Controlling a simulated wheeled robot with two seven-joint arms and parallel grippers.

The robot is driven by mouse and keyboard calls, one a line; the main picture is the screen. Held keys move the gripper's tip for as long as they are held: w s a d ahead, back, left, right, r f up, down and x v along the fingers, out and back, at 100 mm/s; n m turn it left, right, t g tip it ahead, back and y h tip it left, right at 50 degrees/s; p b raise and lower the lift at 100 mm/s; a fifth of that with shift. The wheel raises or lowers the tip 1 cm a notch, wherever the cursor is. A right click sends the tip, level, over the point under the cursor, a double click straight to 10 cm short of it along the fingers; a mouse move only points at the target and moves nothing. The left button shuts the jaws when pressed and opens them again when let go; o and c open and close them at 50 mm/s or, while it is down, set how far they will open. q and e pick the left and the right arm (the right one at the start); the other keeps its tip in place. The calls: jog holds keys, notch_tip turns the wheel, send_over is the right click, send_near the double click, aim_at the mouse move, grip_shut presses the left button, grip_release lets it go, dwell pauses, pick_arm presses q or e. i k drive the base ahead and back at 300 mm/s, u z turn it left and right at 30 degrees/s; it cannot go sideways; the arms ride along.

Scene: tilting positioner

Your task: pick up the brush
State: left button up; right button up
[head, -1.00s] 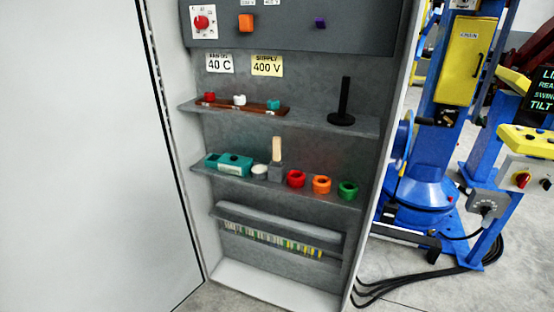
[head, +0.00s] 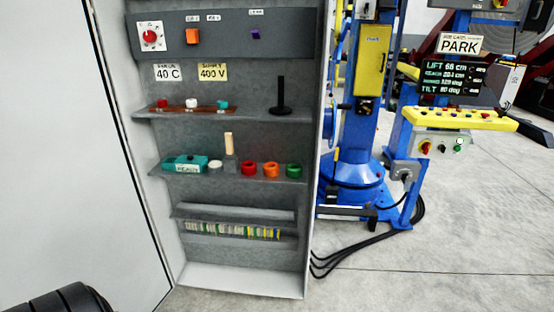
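An upright pale wooden handle (head: 229,143) stands on the middle shelf of the open cabinet in the head view. It looks like the brush's handle. Its lower end goes into a grey block (head: 231,164), so any bristles are hidden. A white round thing (head: 215,166) and a teal device (head: 186,164) are to its left, and a red ring (head: 249,168) is to its right. Neither of my grippers is in view. A dark ribbed part at the bottom left corner seems to be mine.
Orange (head: 271,169) and green (head: 293,170) rings share the shelf (head: 205,174). A black upright post (head: 281,95) stands on the shelf above. The white cabinet door (head: 65,150) stands open at left. The blue positioner (head: 352,165) and cables (head: 345,262) are at right, with clear floor in front.

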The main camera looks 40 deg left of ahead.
aim_at(230, 155)
jog(key=i, duration=1.85)
jog(key=u, duration=1.4)
jog(key=i, duration=0.75)
jog(key=u, duration=0.6)
